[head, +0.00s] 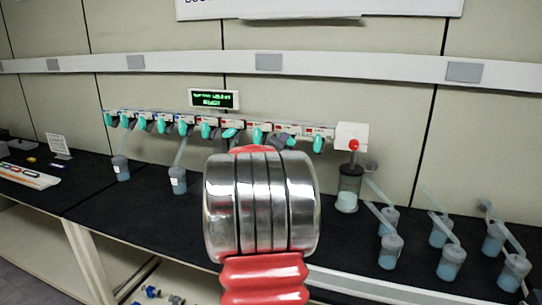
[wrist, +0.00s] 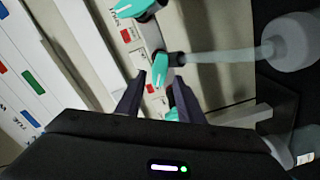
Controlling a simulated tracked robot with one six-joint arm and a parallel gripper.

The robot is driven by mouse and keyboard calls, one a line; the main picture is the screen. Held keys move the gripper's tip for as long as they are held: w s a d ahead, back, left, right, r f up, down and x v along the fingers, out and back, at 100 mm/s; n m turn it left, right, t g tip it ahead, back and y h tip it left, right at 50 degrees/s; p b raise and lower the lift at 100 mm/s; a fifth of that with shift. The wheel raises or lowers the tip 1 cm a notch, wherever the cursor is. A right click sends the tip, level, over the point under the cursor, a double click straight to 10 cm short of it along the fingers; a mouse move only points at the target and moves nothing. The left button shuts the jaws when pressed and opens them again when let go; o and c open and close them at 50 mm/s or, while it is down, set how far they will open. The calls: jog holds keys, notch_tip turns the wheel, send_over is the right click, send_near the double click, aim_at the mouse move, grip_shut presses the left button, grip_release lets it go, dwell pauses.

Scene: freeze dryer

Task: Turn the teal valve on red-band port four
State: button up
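The manifold rail (head: 265,127) with several teal valves runs along the back wall. In the wrist view one teal valve handle (wrist: 160,71) lies at the opening between the fingertips of my gripper (wrist: 159,82); contact cannot be told. The fingers are apart, with nothing clearly held. A red mark (wrist: 150,88) shows on the rail beside this valve, and another red mark (wrist: 126,35) is by the upper teal valve (wrist: 135,8). A further teal valve (wrist: 172,115) is partly hidden low between the fingers. Port numbers are not readable. My arm hides the gripper in the head view.
A translucent tube and flask (wrist: 285,42) extend right from the central valve. Two flasks (head: 120,168) (head: 178,180) hang at the left ports. A red-knobbed unit (head: 352,137) ends the rail. Several loose flasks (head: 391,251) stand on the black bench at right. A display (head: 214,98) sits above.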

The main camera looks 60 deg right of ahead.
jog(key=s+a, duration=0.1)
jog(key=a, duration=0.9)
jog(key=shift+s+a, duration=0.25)
jog(key=shift+s, duration=0.1)
